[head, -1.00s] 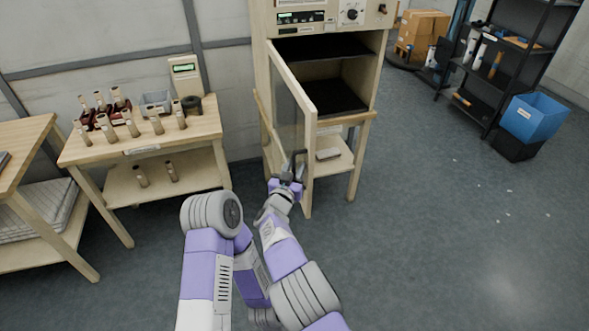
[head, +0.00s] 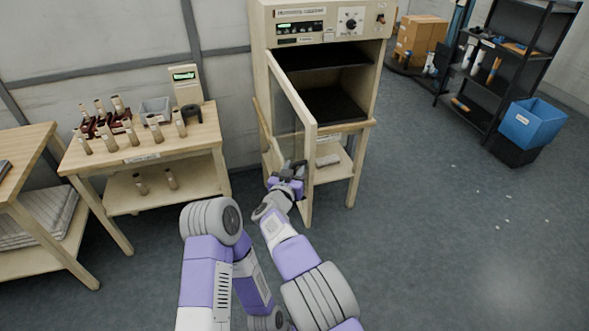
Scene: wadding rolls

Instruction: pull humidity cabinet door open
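The humidity cabinet (head: 319,27) is cream, with a control panel on top and two dark shelves inside. Its glazed door (head: 309,150) is hinged on the left and stands wide open, swung out toward me. My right gripper (head: 291,169) is at the lower outer side of the door, close to its free edge. Its dark fingers overlap the door in the picture. No handle shows clearly there, and I cannot tell whether the fingers hold anything. My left arm is folded at the lower middle, and its gripper is out of sight.
A wooden table (head: 150,152) with bottles, a tray and a meter stands left of the cabinet. Another table (head: 28,165) is at far left. A black rack (head: 480,105) and blue bin (head: 534,122) are at right.

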